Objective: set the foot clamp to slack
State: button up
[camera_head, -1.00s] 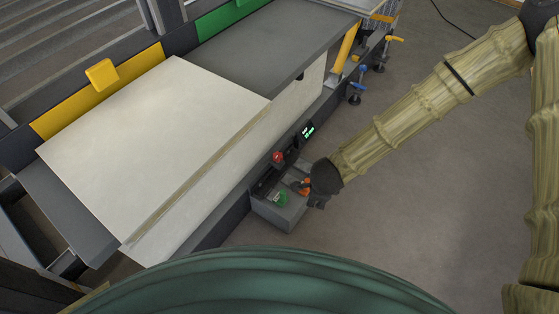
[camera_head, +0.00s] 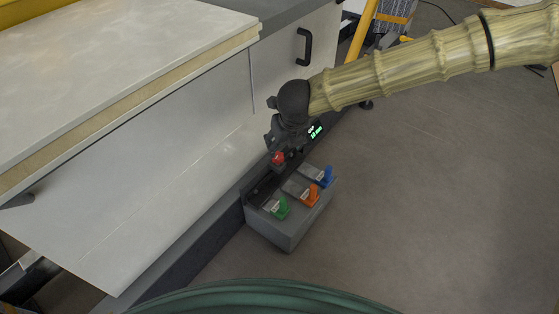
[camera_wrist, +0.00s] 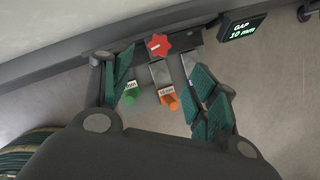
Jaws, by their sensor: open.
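A red star-shaped knob (camera_head: 278,157) stands on the dark rail at the cabinet's foot. In the wrist view the red knob (camera_wrist: 157,45) lies between my finger lines, beyond the tips, with a small unreadable label. My gripper (camera_head: 283,143) is just above and behind the knob in the head view; its open, empty fingers also show in the wrist view (camera_wrist: 160,76). A grey box (camera_head: 288,234) beside the rail carries a green piece (camera_head: 281,208), an orange piece (camera_head: 311,195) and a blue piece (camera_head: 326,176), on grey plates. Which part is the foot clamp, I cannot tell.
A small display (camera_wrist: 243,27) reads "GAP 10 mm"; it stands right of the knob. The white cabinet front (camera_head: 150,170) with a black handle (camera_head: 304,46) rises close behind my gripper. The floor (camera_head: 430,190) to the right is clear.

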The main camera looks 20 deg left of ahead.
aim_at(278, 155)
jog(key=shift+w+a+b+x, duration=0.15)
jog(key=shift+b+x, duration=1.65)
jog(key=shift+x, duration=0.85)
jog(key=shift+w+a+b+x, duration=0.15)
jog(key=shift+b+x, duration=1.6)
jog(key=shift+x, duration=0.95)
jog(key=shift+r, duration=0.15)
jog(key=c, duration=1)
